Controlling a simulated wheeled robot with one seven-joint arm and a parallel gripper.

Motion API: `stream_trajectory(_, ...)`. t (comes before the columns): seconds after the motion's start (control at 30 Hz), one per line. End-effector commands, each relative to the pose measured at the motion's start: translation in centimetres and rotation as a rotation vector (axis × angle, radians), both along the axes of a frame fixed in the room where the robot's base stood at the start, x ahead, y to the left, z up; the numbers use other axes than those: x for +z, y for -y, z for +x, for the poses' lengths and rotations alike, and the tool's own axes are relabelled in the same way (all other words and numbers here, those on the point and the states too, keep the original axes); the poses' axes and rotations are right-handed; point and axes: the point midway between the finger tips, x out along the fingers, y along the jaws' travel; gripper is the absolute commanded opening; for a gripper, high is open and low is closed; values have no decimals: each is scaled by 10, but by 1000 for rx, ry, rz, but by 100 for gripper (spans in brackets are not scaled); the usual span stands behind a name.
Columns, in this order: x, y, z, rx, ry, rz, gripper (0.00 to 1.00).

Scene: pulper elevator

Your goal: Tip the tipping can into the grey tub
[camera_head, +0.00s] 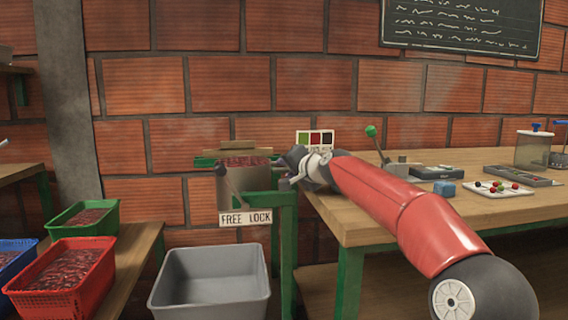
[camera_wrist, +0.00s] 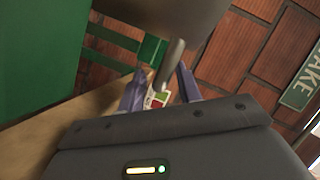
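The tipping can (camera_head: 238,192) is a grey metal can filled with dark red fruit. It hangs upright in a green frame above and behind the grey tub (camera_head: 208,286), which looks empty. A small lever (camera_head: 231,182) shows on the can's front above a "FREE LOCK" sign (camera_head: 245,219). My gripper (camera_head: 284,182) is just right of the can. In the wrist view my gripper (camera_wrist: 161,76) has its two purple fingers apart, with a grey rod handle (camera_wrist: 171,62) between or just beyond them. The can's grey body (camera_wrist: 165,18) is above; I cannot tell whether the fingers touch the rod.
Red (camera_head: 65,280) and green (camera_head: 84,218) crates of fruit stand at left. A green post (camera_head: 287,250) stands beside the tub.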

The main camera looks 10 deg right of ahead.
Motion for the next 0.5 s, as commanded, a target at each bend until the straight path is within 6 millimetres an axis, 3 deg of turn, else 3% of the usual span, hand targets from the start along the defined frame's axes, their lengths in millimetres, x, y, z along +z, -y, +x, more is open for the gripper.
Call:
stream_trajectory(0.2,-3,-7,20,1,1,0,34)
stream_trajectory(0.5,-6,-8,24,-2,0,0,34)
